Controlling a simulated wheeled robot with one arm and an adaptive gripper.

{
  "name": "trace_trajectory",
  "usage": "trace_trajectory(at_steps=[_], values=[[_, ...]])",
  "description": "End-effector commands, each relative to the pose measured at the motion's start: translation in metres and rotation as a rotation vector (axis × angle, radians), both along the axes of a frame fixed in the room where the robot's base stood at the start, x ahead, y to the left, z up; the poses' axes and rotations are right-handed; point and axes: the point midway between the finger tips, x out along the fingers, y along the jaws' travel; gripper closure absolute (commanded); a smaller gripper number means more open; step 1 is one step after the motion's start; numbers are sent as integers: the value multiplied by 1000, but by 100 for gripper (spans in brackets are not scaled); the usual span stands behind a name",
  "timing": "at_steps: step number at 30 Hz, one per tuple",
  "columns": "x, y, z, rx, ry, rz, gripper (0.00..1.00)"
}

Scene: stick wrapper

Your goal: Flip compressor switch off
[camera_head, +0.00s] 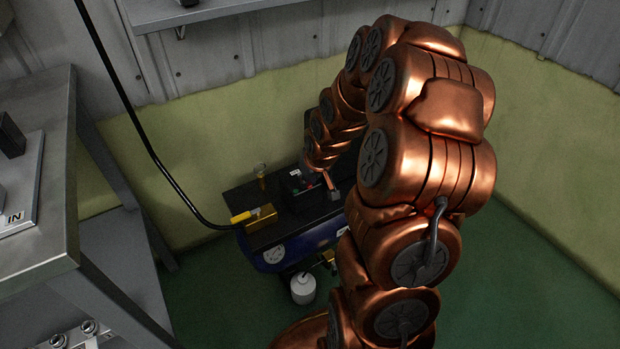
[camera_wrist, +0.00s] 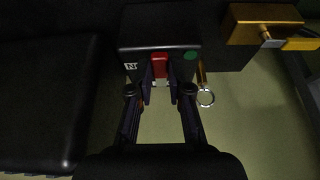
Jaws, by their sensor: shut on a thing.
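The compressor is a dark blue and black machine (camera_head: 278,250) on the floor in the corner. Its black switch box (camera_head: 295,181) shows in the head view beside the end of my arm. In the wrist view the switch box (camera_wrist: 135,42) fills the top middle, with a red switch (camera_wrist: 160,62) on its face and a green dot to the right. My gripper (camera_wrist: 160,78) has its two fingertips close on either side of the red switch, shut on it. The lower part of the switch is partly hidden between the fingers.
A brass block (camera_head: 262,217) with a yellow handle and black hose sits left of the switch box. A metal ring (camera_wrist: 206,98) hangs right of my fingers. A white bottle (camera_head: 303,289) is below the compressor. A metal table (camera_head: 50,255) stands left; green floor is clear at right.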

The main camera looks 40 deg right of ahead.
Motion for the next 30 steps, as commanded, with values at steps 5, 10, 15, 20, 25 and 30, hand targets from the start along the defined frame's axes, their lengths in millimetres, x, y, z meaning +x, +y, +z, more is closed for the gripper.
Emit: trace_trajectory(at_steps=[5,10,15,20,25,30], values=[[1,0,1,0,-4,-2,100],[1,0,1,0,-3,-1,70],[0,0,1,0,-2,-1,56],[0,0,0,0,-1,-1,56],[0,0,2,0,-1,-1,56],[-5,0,14,1,-2,-2,56]])
